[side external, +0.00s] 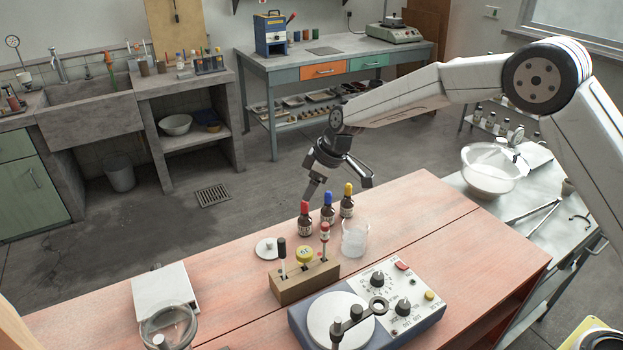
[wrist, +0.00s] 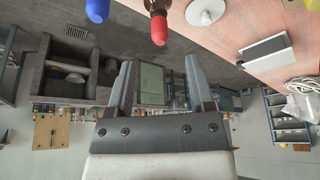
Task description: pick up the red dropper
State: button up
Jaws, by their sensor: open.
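The red dropper (side external: 305,208) is a red rubber bulb on top of a small brown bottle (side external: 305,226), upright on the reddish bench top. It stands left of a blue dropper (side external: 327,214) and a yellow dropper (side external: 348,190), each on a similar bottle. My gripper (side external: 338,184) is open and empty, above and behind the bottles, apart from them. In the wrist view my open fingers (wrist: 160,65) show with the red bulb (wrist: 159,30) beyond their tips, roughly centred between them. The blue bulb (wrist: 97,10) is at the upper left there.
A clear beaker (side external: 355,238) stands just right of the bottles. In front are a wooden block (side external: 305,285) holding several small items, a white disc with a knob (side external: 267,248) and a blue-grey instrument (side external: 415,325). The bench's far edge lies just behind the bottles.

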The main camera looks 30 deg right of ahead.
aim_at(304, 204)
jog(key=shift+w+a+f, duration=0.1)
jog(key=shift+a+f, duration=0.05)
jog(key=shift+f, duration=0.3)
jog(key=shift+x, duration=2.6)
jog(key=c, duration=0.8)
